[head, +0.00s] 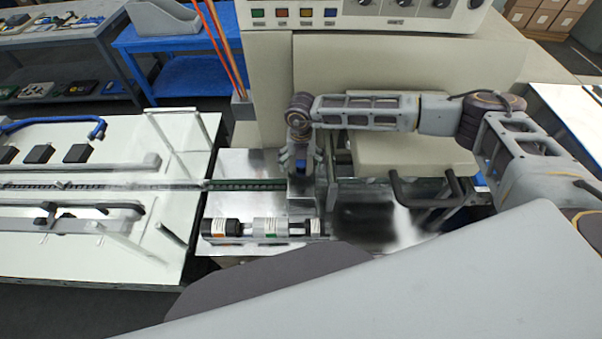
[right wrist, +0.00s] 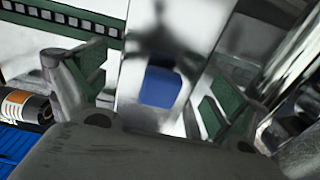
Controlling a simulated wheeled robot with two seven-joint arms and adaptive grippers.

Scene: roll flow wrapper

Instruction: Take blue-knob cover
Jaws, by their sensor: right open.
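The blue-knob cover (right wrist: 160,87) is a shiny metal piece with a rounded blue knob on it, in the middle of the right wrist view. In the head view its metal body (head: 300,196) stands on the machine bed, with the knob mostly hidden by my gripper. My right gripper (head: 301,165) is directly above it, pointing down. In the right wrist view the green-padded fingers (right wrist: 152,88) are apart, one on either side of the knob. I cannot tell whether they touch it. My left gripper is out of view.
A chain conveyor (head: 150,185) runs in from the left. Film rolls or cylinders (head: 268,228) lie in front of the cover. A beige machine housing (head: 410,70) stands behind, with a black handle (head: 430,195) to the right. Shiny metal rods crowd the gripper's right side.

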